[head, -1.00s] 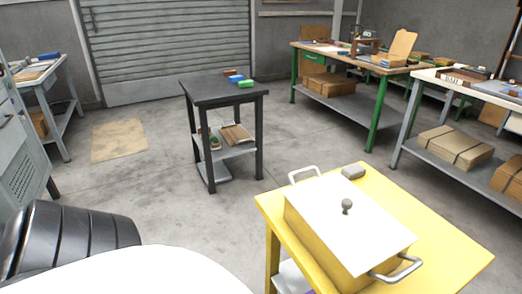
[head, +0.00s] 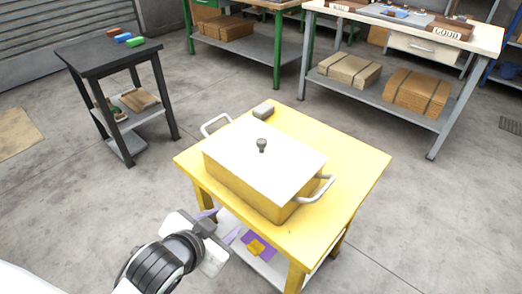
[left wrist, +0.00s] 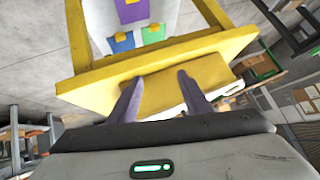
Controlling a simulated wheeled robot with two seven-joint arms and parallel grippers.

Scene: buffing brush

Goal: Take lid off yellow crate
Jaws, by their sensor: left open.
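The yellow crate (head: 238,186) stands on a yellow table (head: 350,180), with a grey metal handle at each end. Its flat white lid (head: 285,158) with a dark round knob (head: 262,145) lies on top. My left gripper (head: 220,224) is open and empty, in front of the near table edge and apart from the crate. In the left wrist view, the crate's side (left wrist: 165,92) shows beyond and between my two purple-grey fingers (left wrist: 158,84), past the yellow table edge. My right gripper is not in view.
A small grey block (head: 263,111) lies on the table behind the crate. Purple, green and blue cards (left wrist: 129,10) show on the lower shelf. A black side table (head: 108,52) and workbenches (head: 400,32) stand behind, with clear floor between.

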